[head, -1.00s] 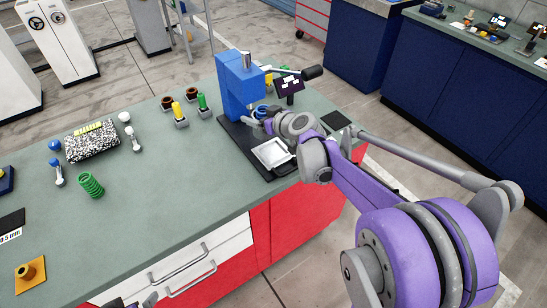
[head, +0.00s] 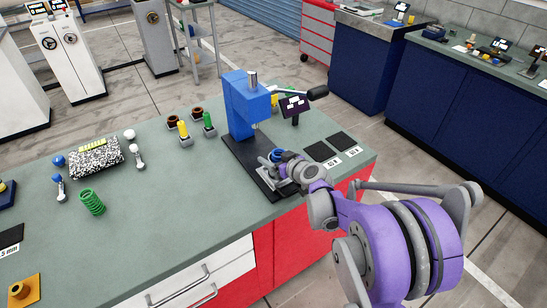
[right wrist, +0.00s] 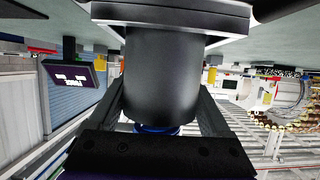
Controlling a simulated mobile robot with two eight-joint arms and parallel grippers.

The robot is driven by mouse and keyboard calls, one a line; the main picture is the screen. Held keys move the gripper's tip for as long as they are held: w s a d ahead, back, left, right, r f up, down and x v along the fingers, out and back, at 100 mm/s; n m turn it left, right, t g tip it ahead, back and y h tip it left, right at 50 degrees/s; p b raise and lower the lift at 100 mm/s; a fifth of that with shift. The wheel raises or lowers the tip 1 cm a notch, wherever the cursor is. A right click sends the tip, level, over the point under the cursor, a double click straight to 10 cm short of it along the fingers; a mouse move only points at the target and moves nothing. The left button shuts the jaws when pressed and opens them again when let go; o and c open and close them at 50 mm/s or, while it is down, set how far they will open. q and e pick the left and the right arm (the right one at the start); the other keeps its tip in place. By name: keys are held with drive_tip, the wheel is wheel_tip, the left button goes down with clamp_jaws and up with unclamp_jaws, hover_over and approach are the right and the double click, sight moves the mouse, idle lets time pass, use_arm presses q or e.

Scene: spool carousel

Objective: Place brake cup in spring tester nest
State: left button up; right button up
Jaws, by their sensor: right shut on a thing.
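The blue spring tester (head: 247,105) stands on a dark base plate near the counter's right end. My right gripper (head: 279,163) is shut on the brake cup, whose blue ring (head: 274,155) shows in the head view at the front of that base. In the right wrist view the cup is a black cylinder (right wrist: 165,75) between the fingers, with blue at its lower edge. A flat grey plate (right wrist: 170,12) lies against its other end; whether they touch is unclear. My left gripper is out of view.
Two dark square pads (head: 343,142) lie right of the tester, beside a small display (head: 294,106). Left of it stand yellow and green pieces (head: 184,132), a green spring (head: 92,202) and a speckled box (head: 96,158). The counter's front middle is clear.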

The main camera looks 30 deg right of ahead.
drive_tip(key=shift+r, duration=0.1)
drive_tip(key=o, duration=1.2)
